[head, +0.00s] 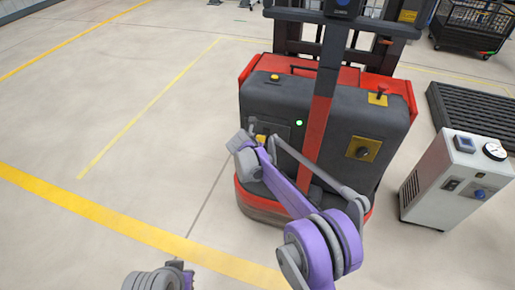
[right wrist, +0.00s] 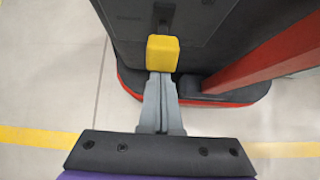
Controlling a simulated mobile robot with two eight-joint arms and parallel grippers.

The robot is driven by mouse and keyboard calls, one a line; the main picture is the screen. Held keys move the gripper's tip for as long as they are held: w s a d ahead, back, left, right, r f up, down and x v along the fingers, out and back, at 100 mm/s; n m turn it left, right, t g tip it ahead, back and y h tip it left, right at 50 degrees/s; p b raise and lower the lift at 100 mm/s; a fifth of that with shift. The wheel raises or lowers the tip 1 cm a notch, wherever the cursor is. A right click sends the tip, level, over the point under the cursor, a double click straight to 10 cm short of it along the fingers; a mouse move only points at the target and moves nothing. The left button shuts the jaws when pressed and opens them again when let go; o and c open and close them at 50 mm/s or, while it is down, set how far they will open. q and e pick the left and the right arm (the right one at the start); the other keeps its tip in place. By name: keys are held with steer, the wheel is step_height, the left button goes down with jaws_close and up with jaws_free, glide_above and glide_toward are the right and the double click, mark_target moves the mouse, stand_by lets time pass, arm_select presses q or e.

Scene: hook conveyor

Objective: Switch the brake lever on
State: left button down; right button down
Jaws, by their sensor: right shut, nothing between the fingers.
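The brake lever appears to be the yellow block (right wrist: 162,53) on a dark stem at the front panel of the red and dark grey truck. In the head view the yellow block (head: 261,139) shows small on the truck's left front, partly hidden by my right arm. My right gripper (right wrist: 161,76) is shut and empty, its grey fingers meeting together. Its tips are right at the near edge of the yellow block; I cannot tell if they touch. My left gripper is not clearly in view; only a grey part of my arm shows at the bottom left.
The truck (head: 325,110) has a lit green lamp (head: 299,122), a yellow plate with a dark knob (head: 362,149) and a red button (head: 382,87). A white cabinet (head: 450,187) stands at the right, beside a black pallet (head: 465,112). Floor at left is clear.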

steer(key=shift+w+d+r, duration=0.1)
steer(key=shift+w+r, duration=0.1)
steer(key=shift+r, duration=0.15)
